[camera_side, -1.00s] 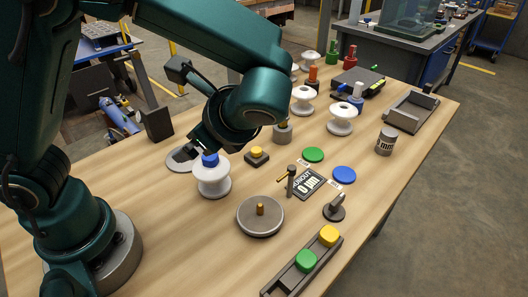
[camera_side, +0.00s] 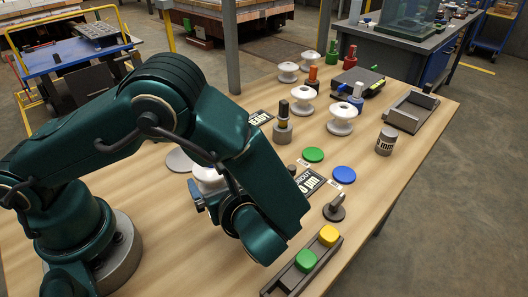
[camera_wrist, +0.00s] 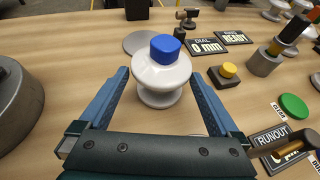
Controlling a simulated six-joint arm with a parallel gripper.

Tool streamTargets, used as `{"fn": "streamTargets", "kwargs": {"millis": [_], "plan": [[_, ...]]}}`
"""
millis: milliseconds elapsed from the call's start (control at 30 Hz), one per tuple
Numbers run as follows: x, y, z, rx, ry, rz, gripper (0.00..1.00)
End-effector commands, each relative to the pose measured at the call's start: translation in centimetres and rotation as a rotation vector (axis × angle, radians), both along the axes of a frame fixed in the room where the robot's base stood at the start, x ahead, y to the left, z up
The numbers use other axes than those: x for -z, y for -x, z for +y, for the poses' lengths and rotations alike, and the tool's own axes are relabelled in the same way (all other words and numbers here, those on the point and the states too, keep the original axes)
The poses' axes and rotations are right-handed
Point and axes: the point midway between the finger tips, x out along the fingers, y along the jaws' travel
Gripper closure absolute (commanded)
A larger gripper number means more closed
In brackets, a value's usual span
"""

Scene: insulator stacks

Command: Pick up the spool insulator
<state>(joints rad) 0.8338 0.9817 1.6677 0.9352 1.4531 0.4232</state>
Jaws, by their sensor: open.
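A white spool insulator (camera_wrist: 161,78) with a blue cap (camera_wrist: 165,48) stands upright on the wooden table in the wrist view. My gripper (camera_wrist: 157,74) is open, with one blue finger at each side of the spool and a visible gap on both sides. In the side view the spool (camera_side: 207,178) is partly hidden behind my arm, and its blue cap is hidden. Only part of my gripper shows there, close beside the spool.
Other white spools (camera_side: 341,122) stand further back. A grey disc (camera_wrist: 140,42) lies behind the spool. A round metal piece (camera_wrist: 15,105) is at left.

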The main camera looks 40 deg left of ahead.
Motion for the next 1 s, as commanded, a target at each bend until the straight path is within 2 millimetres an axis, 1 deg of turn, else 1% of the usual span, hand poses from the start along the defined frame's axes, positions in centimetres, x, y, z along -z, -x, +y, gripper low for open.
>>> {"fn": "streamTargets", "kwargs": {"millis": [133,300,400,533,733,767,800,867,900,967,1000], "plan": [[0.5,-0.3,1.1,-0.002,-0.003,0.001,0.02],[1.5,-1.0,3.6,-0.005,-0.003,0.003,0.02],[2.0,-1.4,4.7,-0.004,-0.001,0.001,0.02],[2.4,-1.7,5.4,-0.001,0.001,0.002,0.02],[2.4,-1.7,5.4,0.001,0.001,0.0,0.02],[2.4,-1.7,5.4,0.001,0.002,0.0,0.06],[2.4,-1.7,5.4,0.001,0.001,0.0,0.21],[2.4,-1.7,5.4,0.001,0.002,0.0,0.44],[2.4,-1.7,5.4,0.001,0.001,0.0,0.6],[2.4,-1.7,5.4,0.0,0.001,0.0,0.82],[2.4,-1.7,5.4,0.0,0.001,0.0,0.98]]}}
